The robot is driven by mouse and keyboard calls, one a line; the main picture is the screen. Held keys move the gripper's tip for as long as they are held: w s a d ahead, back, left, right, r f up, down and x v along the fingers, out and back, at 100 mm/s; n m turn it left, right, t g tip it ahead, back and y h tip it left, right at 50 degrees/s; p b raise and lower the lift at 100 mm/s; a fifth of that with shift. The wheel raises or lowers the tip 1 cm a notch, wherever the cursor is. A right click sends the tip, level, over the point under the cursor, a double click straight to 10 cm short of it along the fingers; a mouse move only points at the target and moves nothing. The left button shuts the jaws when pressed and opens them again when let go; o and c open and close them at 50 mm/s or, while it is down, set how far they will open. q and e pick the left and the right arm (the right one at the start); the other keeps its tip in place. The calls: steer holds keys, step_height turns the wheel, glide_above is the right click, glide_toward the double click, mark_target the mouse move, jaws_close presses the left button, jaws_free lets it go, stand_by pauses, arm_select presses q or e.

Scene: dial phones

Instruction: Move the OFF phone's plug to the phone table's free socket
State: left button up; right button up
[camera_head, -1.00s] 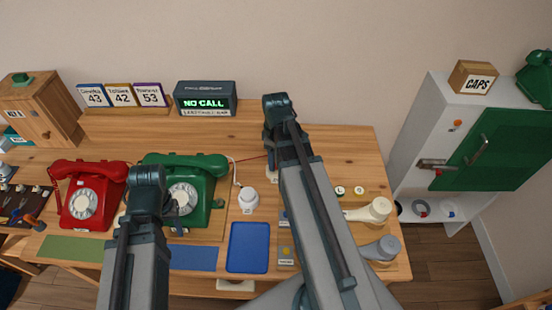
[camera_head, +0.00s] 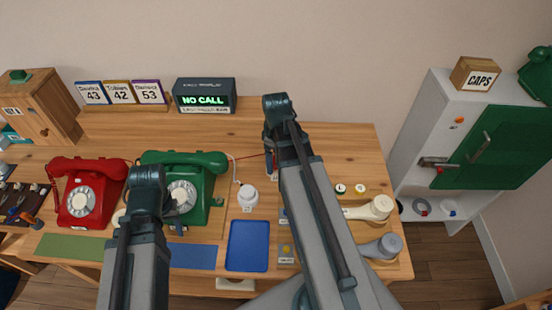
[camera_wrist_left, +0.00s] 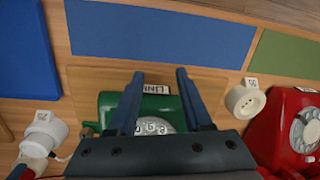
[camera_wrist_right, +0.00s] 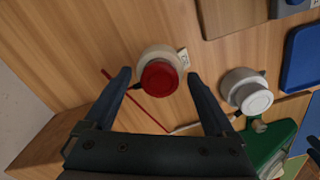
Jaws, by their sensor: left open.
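A red dial phone (camera_head: 86,193) and a green dial phone (camera_head: 187,190) stand on the table. My left gripper (camera_wrist_left: 160,73) is open and empty above the front of the green phone (camera_wrist_left: 150,108). An empty round socket (camera_wrist_left: 245,99) lies between the phones in the left wrist view. A white plug (camera_wrist_left: 44,133) sits on a round base on the other side of the green phone; it also shows in the head view (camera_head: 247,195). My right gripper (camera_wrist_right: 159,74) is open above a red-topped plug (camera_wrist_right: 160,79) seated on a cream base. I cannot read which phone is OFF.
A blue tray (camera_head: 247,246) lies in front of the white plug. A display (camera_head: 205,96) reading NO CALL stands at the back. Two handle-like pieces, cream (camera_head: 372,208) and grey (camera_head: 381,248), lie at the table's right. A white cabinet (camera_head: 440,110) stands beyond.

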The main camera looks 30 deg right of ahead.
stand_by(0.3)
arm_select(q)
step_height(320, 180, up, 14)
steer(key=p, duration=1.4)
arm_select(e)
step_height(320, 180, up, 14)
arm_select(q)
steer(key=shift+f, duration=0.15)
arm_select(e)
steer(key=shift+f, duration=0.1)
steer(key=s+a+m, duration=0.1)
steer(key=s+a, duration=0.2)
steer(key=a, duration=0.9)
steer(key=s+a+m+h, duration=0.1)
steer(key=s+a, duration=0.3)
steer(key=a, duration=0.9)
steer(key=shift+s+a+m, duration=0.15)
steer(key=shift+s+m, duration=0.15)
steer(key=shift+m, duration=0.1)
